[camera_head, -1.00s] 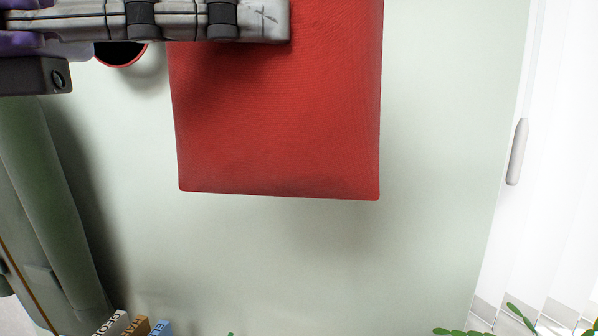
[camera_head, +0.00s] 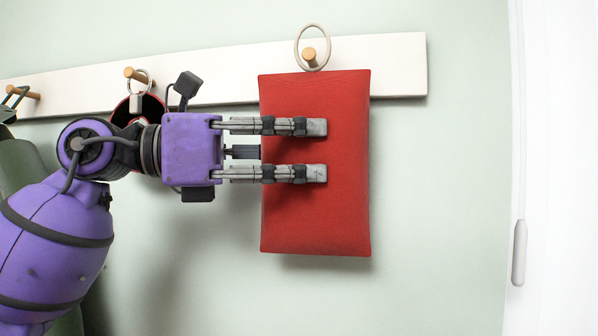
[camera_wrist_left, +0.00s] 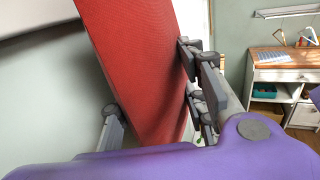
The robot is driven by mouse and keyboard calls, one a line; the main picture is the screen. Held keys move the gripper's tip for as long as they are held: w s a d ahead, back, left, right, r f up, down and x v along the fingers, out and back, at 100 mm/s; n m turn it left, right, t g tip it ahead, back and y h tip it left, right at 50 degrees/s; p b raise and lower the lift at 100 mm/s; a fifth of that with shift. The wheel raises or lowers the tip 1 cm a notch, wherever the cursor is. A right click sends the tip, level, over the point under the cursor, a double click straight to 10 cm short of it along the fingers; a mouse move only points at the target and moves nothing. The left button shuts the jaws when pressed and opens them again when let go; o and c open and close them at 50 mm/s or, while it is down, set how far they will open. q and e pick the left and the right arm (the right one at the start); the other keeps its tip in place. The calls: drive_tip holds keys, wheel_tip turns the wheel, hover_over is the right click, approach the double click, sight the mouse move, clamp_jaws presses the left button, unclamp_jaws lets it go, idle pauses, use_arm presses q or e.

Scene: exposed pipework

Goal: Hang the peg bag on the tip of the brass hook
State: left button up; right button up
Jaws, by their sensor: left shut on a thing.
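The peg bag (camera_head: 345,215) is a red, flat pouch with a pale ring (camera_head: 297,45) standing up from its top edge. It hangs upright in front of the wall. My left gripper (camera_head: 318,150) reaches in from the left and is shut on the bag, its fingers lying across the front at mid height. In the left wrist view the red bag (camera_wrist_left: 135,65) passes between the fingers. The brass hook (camera_head: 309,57) on the white rail shows inside the ring's outline. I cannot tell whether the ring is around its tip or only in front. My right gripper is not in view.
The white rail (camera_head: 400,65) runs along the wall. A third hook (camera_head: 25,91) is far left. Wall right of the bag is clear. A desk (camera_wrist_left: 285,75) stands in the wrist view.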

sight(331, 218)
use_arm(q)
drive_tip(key=f, duration=0.1)
drive_tip(key=w+f, duration=0.1)
drive_tip(key=f, duration=0.1)
drive_tip(key=shift+d+p, duration=0.1)
drive_tip(key=shift+p, duration=0.25)
